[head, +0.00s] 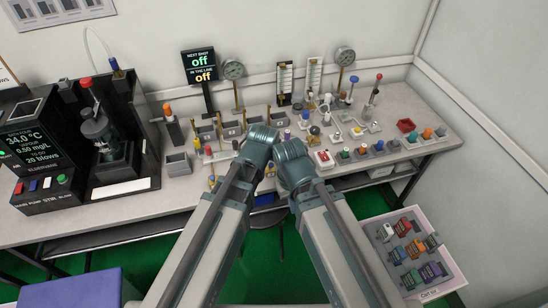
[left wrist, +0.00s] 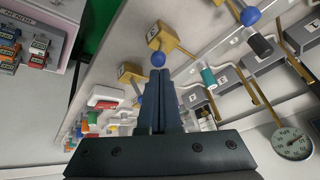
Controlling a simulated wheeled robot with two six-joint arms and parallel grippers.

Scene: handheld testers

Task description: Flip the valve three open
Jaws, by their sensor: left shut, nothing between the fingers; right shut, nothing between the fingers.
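Small brass valves with blue ball-tipped levers are on the bench. In the left wrist view one brass valve (left wrist: 168,38) has its blue ball (left wrist: 158,60) right at my left fingertips (left wrist: 159,74); I cannot tell whether they touch. A second brass valve (left wrist: 131,73) sits left of the fingers, and another blue-balled lever (left wrist: 249,16) is at upper right. My left gripper is shut and empty. My right gripper (head: 291,152) is shut and empty beside it; my wrists hide the bench under them.
Grey numbered boxes (head: 207,132) stand behind the valves. Gauges (head: 233,70) and flow meters (head: 285,82) line the back wall. Several coloured knobs (head: 362,148) are at right. A black tester (head: 103,150) stands left. A bin of connectors (head: 410,250) is at lower right.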

